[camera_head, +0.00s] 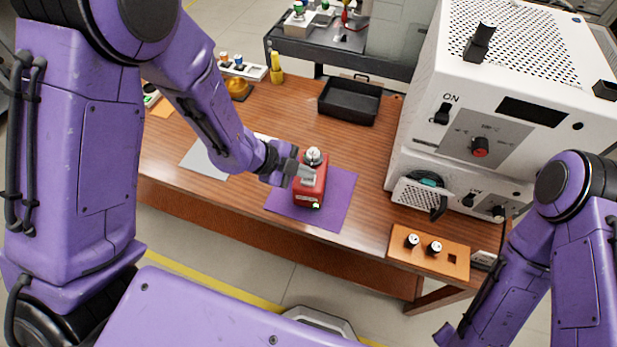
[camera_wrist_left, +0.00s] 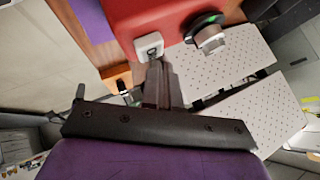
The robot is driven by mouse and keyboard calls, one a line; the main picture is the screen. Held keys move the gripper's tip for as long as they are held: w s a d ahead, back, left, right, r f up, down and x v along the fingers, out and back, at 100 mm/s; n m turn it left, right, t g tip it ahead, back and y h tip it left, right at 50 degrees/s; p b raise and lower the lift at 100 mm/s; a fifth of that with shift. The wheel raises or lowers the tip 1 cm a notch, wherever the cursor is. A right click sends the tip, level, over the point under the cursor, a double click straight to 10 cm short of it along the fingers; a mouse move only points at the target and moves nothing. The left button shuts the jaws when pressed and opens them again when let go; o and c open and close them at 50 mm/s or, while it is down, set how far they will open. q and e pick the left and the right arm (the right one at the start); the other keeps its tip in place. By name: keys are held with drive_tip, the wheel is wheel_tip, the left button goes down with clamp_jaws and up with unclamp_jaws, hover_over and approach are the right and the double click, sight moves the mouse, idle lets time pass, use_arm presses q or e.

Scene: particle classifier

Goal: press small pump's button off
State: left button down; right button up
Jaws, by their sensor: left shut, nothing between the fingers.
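The small red pump (camera_head: 318,188) stands on a purple mat (camera_head: 341,205) on the wooden table, with a silver fitting on top. My left gripper (camera_head: 306,175) is shut and empty, right against or just above the pump in the head view. In the left wrist view the red body (camera_wrist_left: 165,14) fills the top. The shut fingertips (camera_wrist_left: 155,66) are just below a small white square part (camera_wrist_left: 149,45) on it; contact is unclear. A silver round part with a green-lit ring (camera_wrist_left: 207,32) sticks out to its right. I cannot tell which part is the button.
A large white machine (camera_head: 480,110) stands at the table's right end. A black tray (camera_head: 350,101) is behind the pump. An orange holder (camera_head: 430,255) with two small dark-and-white pieces lies at front right. A grey sheet (camera_head: 203,160) lies at left.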

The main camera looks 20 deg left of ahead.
sight(304, 180)
use_arm(q)
drive_tip(key=shift+f+b, duration=0.65)
drive_tip(key=shift+f, duration=0.2)
idle(0.9)
drive_tip(key=shift+r, duration=0.15)
drive_tip(key=shift+r+p, duration=1.15)
drive_tip(key=shift+p, duration=0.2)
wheel_tip(304, 180, up, 5)
drive_tip(key=p, duration=0.5)
drive_tip(key=shift+r, duration=0.1)
